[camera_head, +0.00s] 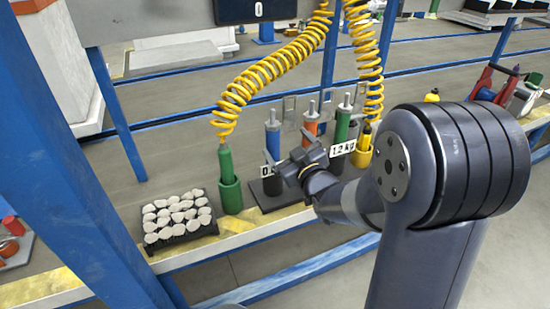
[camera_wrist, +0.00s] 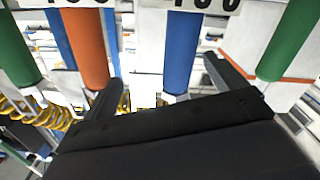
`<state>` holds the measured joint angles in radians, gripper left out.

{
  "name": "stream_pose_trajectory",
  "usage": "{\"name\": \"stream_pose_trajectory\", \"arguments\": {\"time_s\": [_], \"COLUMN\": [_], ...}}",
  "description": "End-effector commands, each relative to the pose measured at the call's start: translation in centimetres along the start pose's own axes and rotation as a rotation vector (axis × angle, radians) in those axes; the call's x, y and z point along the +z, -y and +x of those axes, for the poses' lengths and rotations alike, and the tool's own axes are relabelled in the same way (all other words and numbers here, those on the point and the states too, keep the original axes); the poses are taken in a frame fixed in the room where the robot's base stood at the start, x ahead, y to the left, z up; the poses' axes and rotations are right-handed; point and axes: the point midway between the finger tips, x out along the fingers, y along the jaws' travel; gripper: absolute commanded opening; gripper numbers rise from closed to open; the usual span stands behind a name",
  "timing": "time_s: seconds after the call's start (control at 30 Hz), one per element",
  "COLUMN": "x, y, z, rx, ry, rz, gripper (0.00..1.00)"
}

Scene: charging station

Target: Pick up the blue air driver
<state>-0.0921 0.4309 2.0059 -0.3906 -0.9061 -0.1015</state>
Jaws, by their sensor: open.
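The blue air driver (camera_head: 273,141) stands upright at the left of a row on a dark stand (camera_head: 285,192) in the head view. An orange driver (camera_head: 310,129) and a green driver (camera_head: 342,125) stand to its right. My gripper (camera_head: 292,153) is open in front of the row, just right of the blue driver, partly hiding the row's lower parts. In the wrist view the blue driver (camera_wrist: 182,50) appears between the open fingers of my gripper (camera_wrist: 172,72), with nothing held. The orange driver (camera_wrist: 88,45) is just left of them. Contact with the blue driver cannot be told.
A green tool (camera_head: 226,167) in a green holder stands left of the stand, joined to a yellow coiled hose (camera_head: 262,75). A black tray of grey pieces (camera_head: 178,220) lies further left. A yellow tool and holder (camera_head: 363,150) stand right. A blue post (camera_head: 75,150) rises at left.

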Motion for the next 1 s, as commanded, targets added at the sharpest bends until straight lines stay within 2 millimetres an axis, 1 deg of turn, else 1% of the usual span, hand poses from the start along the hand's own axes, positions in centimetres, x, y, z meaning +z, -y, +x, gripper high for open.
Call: {"name": "stream_pose_trajectory", "arguments": {"time_s": [0.23, 0.4, 0.53, 0.67, 0.87, 1.0], "x": [0.1, 0.3, 0.2, 0.1, 0.1, 0.1], "y": [0.1, 0.1, 0.1, 0.0, 0.0, 0.0], "z": [1.8, 4.2, 5.6, 6.1, 6.1, 6.0], "rx": [-0.002, -0.001, -0.001, 0.0, 0.0, 0.0], "ry": [0.0, 0.0, 0.001, 0.001, 0.002, 0.002], "rz": [0.0, 0.001, 0.001, 0.001, 0.001, 0.001], "gripper": [0.91, 0.91, 0.91, 0.91, 0.9, 0.79]}}
